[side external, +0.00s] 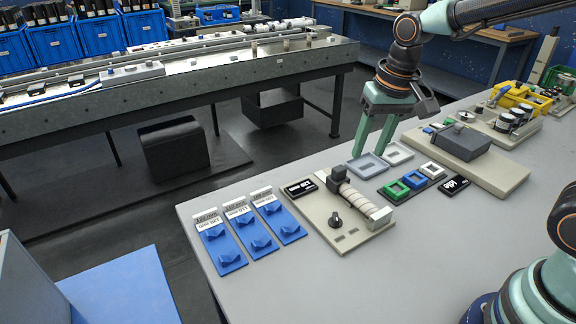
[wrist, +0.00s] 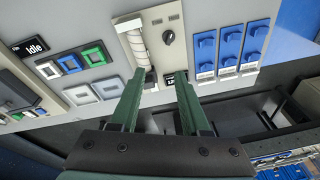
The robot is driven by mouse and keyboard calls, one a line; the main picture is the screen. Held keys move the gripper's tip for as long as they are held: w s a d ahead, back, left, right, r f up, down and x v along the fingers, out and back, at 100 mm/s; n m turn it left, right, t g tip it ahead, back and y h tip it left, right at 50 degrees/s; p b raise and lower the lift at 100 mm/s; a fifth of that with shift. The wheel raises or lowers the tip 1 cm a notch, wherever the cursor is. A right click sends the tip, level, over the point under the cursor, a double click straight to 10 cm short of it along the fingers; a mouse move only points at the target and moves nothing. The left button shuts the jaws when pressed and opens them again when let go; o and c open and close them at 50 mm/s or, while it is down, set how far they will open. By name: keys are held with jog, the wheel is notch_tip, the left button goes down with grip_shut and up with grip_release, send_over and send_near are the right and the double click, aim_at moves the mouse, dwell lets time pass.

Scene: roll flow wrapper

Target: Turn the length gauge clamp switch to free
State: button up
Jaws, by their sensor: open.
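A black rotary knob (side external: 334,220), which appears to be the clamp switch, stands on a beige plate (side external: 318,212) beside a pale ribbed roller (side external: 357,199). The knob also shows in the wrist view (wrist: 168,37), right of the roller; its pointer setting is too small to read. My green gripper (side external: 368,153) is open and empty, above the table's far edge behind the plate. In the wrist view my gripper (wrist: 159,75) has its fingers spread below the knob, apart from it. A small black display (wrist: 176,79) is partly hidden by the right finger.
Blue blocks (side external: 238,229) lie left of the plate. Green, blue and white square frames (side external: 397,189) and grey frames (side external: 367,167) lie right and behind. A black display (side external: 454,185) reads "Idle" in the wrist view. The table front (side external: 400,275) is clear.

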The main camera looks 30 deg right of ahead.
jog(key=m+g, duration=0.2)
send_over(336, 216)
notch_tip(336, 216, down, 6)
notch_tip(336, 216, down, 13)
jog(key=shift+r, duration=0.15)
grip_shut()
